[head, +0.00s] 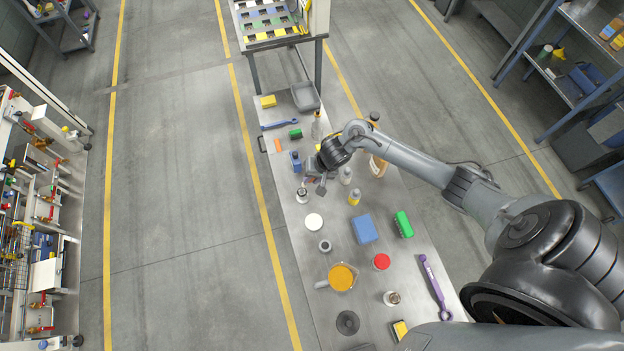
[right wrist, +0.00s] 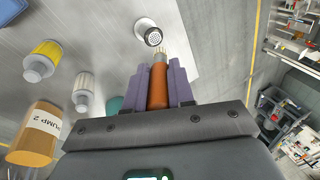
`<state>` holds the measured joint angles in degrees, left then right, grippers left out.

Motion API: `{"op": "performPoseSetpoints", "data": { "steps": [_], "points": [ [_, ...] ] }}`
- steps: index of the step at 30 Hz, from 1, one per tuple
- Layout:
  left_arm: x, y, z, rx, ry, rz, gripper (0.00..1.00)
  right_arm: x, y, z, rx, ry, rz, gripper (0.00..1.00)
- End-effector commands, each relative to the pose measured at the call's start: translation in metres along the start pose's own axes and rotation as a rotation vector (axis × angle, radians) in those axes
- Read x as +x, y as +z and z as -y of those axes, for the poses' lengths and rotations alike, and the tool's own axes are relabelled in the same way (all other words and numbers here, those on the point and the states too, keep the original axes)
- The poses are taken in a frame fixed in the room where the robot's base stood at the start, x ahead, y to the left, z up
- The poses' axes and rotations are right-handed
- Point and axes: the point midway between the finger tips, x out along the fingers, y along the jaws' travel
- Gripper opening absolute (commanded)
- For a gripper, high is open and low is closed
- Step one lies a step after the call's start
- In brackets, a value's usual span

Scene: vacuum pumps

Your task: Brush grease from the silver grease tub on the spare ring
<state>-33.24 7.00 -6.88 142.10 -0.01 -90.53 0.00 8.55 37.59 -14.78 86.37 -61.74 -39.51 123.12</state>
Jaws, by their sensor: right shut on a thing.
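My right gripper (head: 318,182) is over the left edge of the bench. In the right wrist view its purple fingers (right wrist: 157,88) are shut on a brush with a brown handle (right wrist: 157,85). The brush's pale bristles point toward a small pale jar with a dark, dotted top (right wrist: 150,33); whether they touch it I cannot tell. That jar seems to be the one just below the gripper in the head view (head: 302,195). A silver tub with a brownish top (head: 391,298) stands nearer me. A small grey ring-like piece (head: 325,246) lies mid-bench; I cannot confirm it is the spare ring.
Bottles stand beside the gripper, one labelled PUMP 2 (right wrist: 38,135). A blue block (head: 364,229), green brush (head: 403,224), red-lidded tub (head: 381,262), orange-filled jug (head: 342,277), purple wrench (head: 435,286) and black disc (head: 348,322) occupy the near bench. Bare metal lies between them.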

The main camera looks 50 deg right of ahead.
Motion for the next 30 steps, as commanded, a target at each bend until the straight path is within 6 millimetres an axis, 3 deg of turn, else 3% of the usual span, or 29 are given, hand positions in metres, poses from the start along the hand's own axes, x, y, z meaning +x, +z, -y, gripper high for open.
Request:
{"op": "performPoseSetpoints", "data": {
  "steps": [17,30],
  "points": [
    [0.000,0.000,-0.002,-0.006,0.005,-0.001,0.43,-0.011,-0.001,0.004,-0.001,0.000,-0.001,0.00],
    [0.000,0.000,0.001,0.005,-0.004,0.001,0.43,-0.037,-0.003,0.013,-0.001,-0.001,-0.001,0.00]
  ]
}}
